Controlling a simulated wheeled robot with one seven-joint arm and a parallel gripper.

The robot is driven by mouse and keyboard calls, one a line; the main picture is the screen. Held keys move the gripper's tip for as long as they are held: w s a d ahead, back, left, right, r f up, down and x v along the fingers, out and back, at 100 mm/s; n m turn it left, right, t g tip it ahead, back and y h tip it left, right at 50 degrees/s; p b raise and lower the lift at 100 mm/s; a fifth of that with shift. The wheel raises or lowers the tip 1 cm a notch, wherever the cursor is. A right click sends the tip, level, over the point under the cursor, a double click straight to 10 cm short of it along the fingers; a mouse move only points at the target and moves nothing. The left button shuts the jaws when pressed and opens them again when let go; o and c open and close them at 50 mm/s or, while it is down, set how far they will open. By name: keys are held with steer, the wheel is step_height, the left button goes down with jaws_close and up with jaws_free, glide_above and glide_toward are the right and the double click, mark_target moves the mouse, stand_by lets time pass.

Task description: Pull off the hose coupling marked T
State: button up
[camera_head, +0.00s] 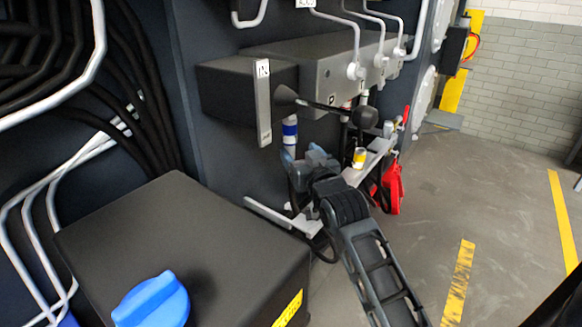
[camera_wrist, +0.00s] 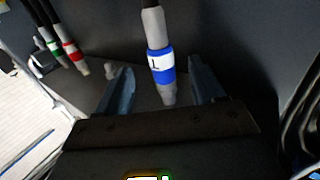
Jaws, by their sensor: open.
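A grey hose coupling with a blue band and a white label (camera_wrist: 160,65) hangs in the middle of the wrist view. Its letter looks like an L, but I cannot be sure it is not a T. The same blue-banded coupling (camera_head: 290,132) shows in the head view below the dark valve block. My gripper (camera_wrist: 159,72) is open, one finger on each side of the coupling, with visible gaps. In the head view my gripper (camera_head: 301,156) is just below the blue band. No other label here is clearly readable as T.
Couplings with a green band (camera_wrist: 53,46) and a red band (camera_wrist: 70,48) hang at upper left in the wrist view. A yellow-banded part (camera_head: 360,157) stands by a light bracket (camera_head: 375,160). A dark box with a blue cap (camera_head: 152,300) fills the lower left. Floor at right is clear.

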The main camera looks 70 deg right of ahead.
mark_target(292, 145)
steer(key=shift+x, duration=3.95)
jaws_close()
steer(key=c, duration=0.5)
jaws_free()
steer(key=shift+c, duration=0.2)
jaws_close()
steer(key=shift+f, duration=0.2)
steer(key=shift+f+b, duration=1.45)
steer(key=shift+f, duration=0.6)
